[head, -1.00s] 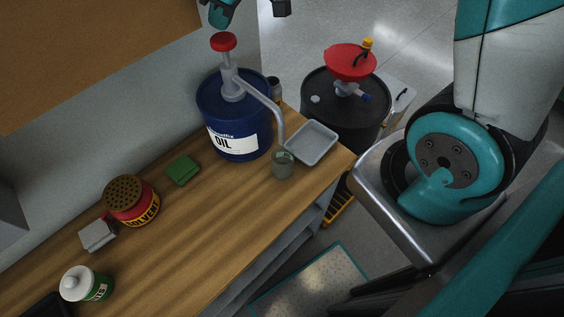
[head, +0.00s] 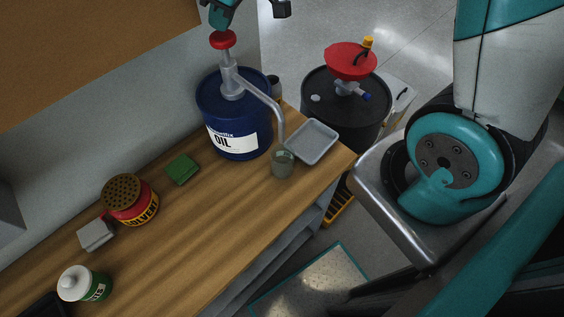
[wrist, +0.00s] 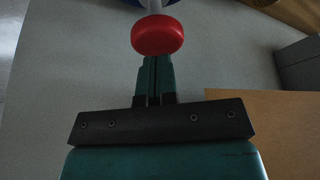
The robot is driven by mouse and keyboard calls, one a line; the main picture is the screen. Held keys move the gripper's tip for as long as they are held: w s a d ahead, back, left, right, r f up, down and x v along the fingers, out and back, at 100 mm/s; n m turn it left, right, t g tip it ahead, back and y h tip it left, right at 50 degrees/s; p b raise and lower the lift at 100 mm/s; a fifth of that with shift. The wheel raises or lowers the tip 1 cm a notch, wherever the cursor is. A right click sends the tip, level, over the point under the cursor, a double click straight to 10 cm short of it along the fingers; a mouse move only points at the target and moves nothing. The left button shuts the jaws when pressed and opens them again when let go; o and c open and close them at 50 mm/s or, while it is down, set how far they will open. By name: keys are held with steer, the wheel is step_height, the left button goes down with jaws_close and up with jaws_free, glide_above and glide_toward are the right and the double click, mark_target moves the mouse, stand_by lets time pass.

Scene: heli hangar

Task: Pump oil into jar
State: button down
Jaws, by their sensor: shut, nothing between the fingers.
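A dark blue oil drum (head: 233,140) with a white OIL label stands at the back of the wooden bench. Its grey hand pump (head: 231,84) has a red knob (head: 222,39) on top and a spout curving down to the right. A small glass jar (head: 282,164) stands upright under the spout's end. Whether it holds any oil is hard to tell. My gripper (head: 219,22) is shut and empty, its tips just above the red knob. In the wrist view, the knob (wrist: 157,35) lies directly ahead of the closed fingers (wrist: 155,66); contact cannot be told.
A grey tray (head: 313,142) lies right of the jar. A green sponge (head: 182,169), a solvent can (head: 130,203) and a white-lidded green bottle (head: 82,285) are on the bench to the left. A black barrel with a red funnel (head: 351,62) stands beyond the bench end.

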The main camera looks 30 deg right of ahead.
mark_target(226, 36)
steer(key=shift+f+b, duration=1.9)
steer(key=shift+f, duration=0.6)
steer(key=shift+r, duration=0.2)
steer(key=shift+r+p, duration=2.25)
steer(key=shift+r, duration=0.5)
steer(key=shift+f, duration=0.2)
